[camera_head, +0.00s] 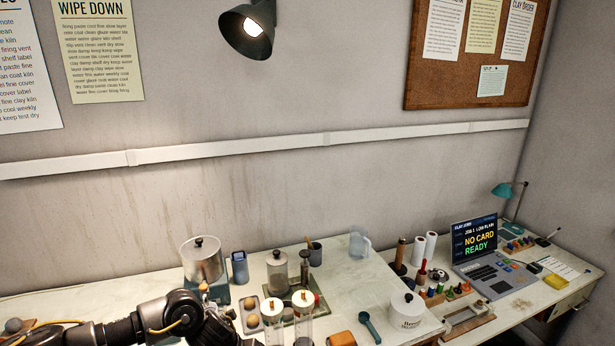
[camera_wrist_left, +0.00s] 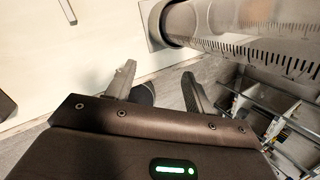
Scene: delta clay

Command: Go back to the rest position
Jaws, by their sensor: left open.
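My left arm comes in from the lower left of the head view and bends at the bottom edge, in front of the worktable; its gripper cannot be made out there. My right arm and gripper are in neither view.
A clear graduated tube (camera_wrist_left: 250,45) is close beside the left gripper in the wrist view. A lamp (camera_head: 248,28) hangs above.

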